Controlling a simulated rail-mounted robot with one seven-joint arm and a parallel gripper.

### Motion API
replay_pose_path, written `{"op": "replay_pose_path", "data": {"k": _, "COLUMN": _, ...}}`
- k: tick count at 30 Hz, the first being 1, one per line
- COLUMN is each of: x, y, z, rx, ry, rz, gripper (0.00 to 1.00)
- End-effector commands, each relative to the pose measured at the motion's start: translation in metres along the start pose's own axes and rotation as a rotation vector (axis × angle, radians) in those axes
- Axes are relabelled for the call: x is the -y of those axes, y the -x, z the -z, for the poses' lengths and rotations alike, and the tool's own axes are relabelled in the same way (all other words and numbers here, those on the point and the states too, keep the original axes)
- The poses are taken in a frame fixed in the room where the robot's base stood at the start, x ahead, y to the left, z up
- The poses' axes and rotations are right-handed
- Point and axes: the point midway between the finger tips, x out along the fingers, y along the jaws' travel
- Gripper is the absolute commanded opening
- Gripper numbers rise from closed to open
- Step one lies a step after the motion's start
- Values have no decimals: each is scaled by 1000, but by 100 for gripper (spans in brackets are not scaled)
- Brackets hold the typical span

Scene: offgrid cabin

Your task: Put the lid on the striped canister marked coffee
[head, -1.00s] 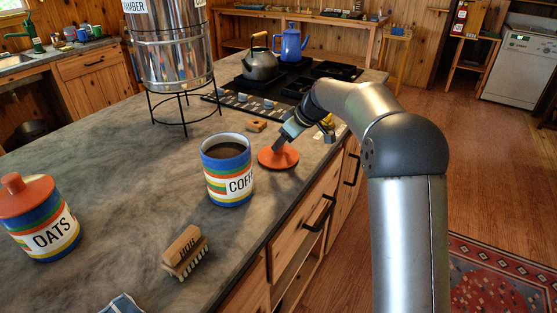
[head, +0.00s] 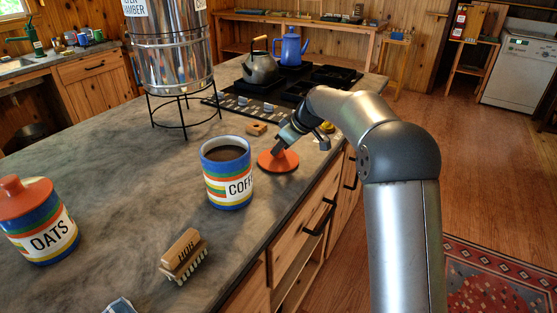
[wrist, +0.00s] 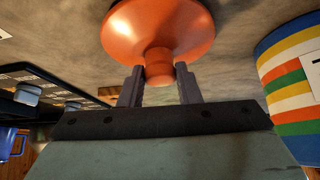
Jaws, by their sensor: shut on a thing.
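The striped coffee canister (head: 228,184) stands upright and open on the counter, with dark contents showing inside its rim. It also shows at the right edge of the wrist view (wrist: 290,85). The orange lid (head: 279,163) is just right of and behind the canister, at the counter's right edge. It appears to lie flat on the counter, knob up. My gripper (head: 283,147) is shut on the lid's knob. In the wrist view, the fingers of my gripper (wrist: 160,88) stand on either side of the knob, below the lid's disc (wrist: 158,25).
A lidded oats canister (head: 40,222) stands at the left. A wooden brush (head: 184,256) lies in front of the coffee canister. A metal urn on a wire stand (head: 183,112) is behind it. A small wooden block (head: 256,128) and the stove (head: 275,95) are beyond the lid.

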Motion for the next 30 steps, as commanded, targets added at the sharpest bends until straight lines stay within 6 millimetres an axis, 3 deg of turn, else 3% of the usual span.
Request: {"op": "replay_pose_path", "data": {"k": 30, "x": 0, "y": 19, "z": 13, "rx": -2, "ry": 1, "rz": -1, "gripper": 5}}
